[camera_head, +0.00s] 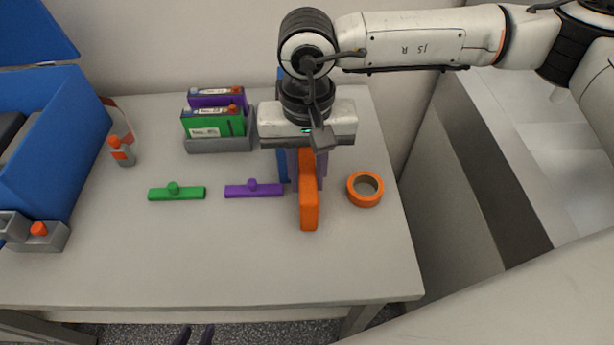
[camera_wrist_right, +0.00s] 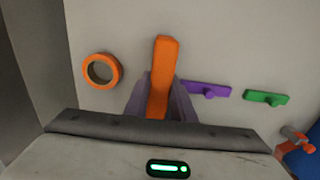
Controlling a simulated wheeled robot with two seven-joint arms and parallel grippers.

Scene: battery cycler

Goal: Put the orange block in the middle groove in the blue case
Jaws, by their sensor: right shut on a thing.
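The orange block (camera_head: 308,203) is a long upright bar held in my right gripper (camera_head: 307,165) over the right part of the table. My right gripper is shut on it; the right wrist view shows the block (camera_wrist_right: 163,75) between both fingers. I cannot tell whether its lower end touches the table. The blue case (camera_head: 65,150) stands open at the far left, cut by the picture edge, with dark grey contents partly visible. Its middle groove is not clearly visible.
An orange tape ring (camera_head: 352,192) lies right of the block. Purple (camera_head: 254,190) and green (camera_head: 177,192) handled bars lie to the left. A grey holder (camera_head: 220,145) with green and purple packs and a small bottle (camera_head: 122,152) stand behind. The front table is clear.

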